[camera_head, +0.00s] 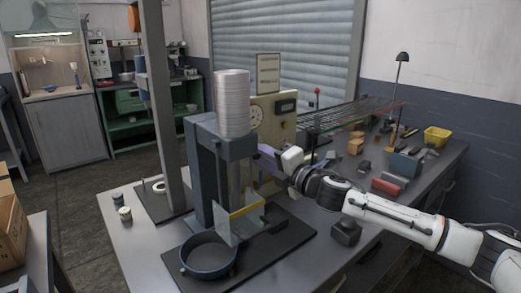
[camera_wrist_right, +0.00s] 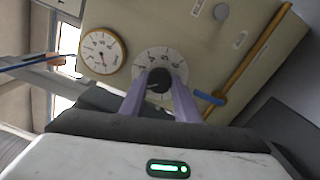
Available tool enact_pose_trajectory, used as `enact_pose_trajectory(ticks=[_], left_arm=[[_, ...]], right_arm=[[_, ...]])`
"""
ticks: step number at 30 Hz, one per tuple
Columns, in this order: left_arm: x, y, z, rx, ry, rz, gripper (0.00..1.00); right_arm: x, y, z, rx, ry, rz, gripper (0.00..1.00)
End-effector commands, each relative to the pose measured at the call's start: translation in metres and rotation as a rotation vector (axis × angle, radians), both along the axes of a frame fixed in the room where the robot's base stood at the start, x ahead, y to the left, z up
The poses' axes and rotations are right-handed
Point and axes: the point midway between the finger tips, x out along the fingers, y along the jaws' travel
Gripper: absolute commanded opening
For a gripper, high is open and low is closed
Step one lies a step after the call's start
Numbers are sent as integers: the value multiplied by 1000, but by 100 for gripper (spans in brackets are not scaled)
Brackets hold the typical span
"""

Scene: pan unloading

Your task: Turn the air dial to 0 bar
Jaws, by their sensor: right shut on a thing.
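The air dial (camera_wrist_right: 157,60) is a pale round scale with a dark knob on the beige control box (camera_head: 284,112). My right gripper (camera_wrist_right: 159,88) has its two purple fingers shut on the knob, one on each side. In the head view my right gripper (camera_head: 266,152) reaches the front of the box from the right, and its fingers hide the dial there. The scale figures are too small and blurred to read surely. A round gauge (camera_wrist_right: 103,50) with a brown rim and a needle sits left of the dial in the wrist view. My left gripper is not in view.
A grey press frame (camera_head: 200,160) with a tall stack of round pans (camera_head: 231,103) stands left of the box.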

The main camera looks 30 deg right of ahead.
Motion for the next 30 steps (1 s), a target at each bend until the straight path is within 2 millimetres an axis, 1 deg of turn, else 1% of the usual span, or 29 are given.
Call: enact_pose_trajectory(ticks=[1, 3, 12, 19, 30], left_arm=[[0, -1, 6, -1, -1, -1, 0], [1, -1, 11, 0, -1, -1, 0], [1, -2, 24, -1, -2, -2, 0], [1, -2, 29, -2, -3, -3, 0], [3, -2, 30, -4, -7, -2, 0]], right_arm=[[0, 1, 2, -44, -1, 1, 7], [0, 0, 2, -110, -6, 0, 7], [0, 0, 1, -394, -30, 1, 7], [0, 0, 1, -614, -48, 1, 7], [0, 0, 0, -962, -76, 1, 7]])
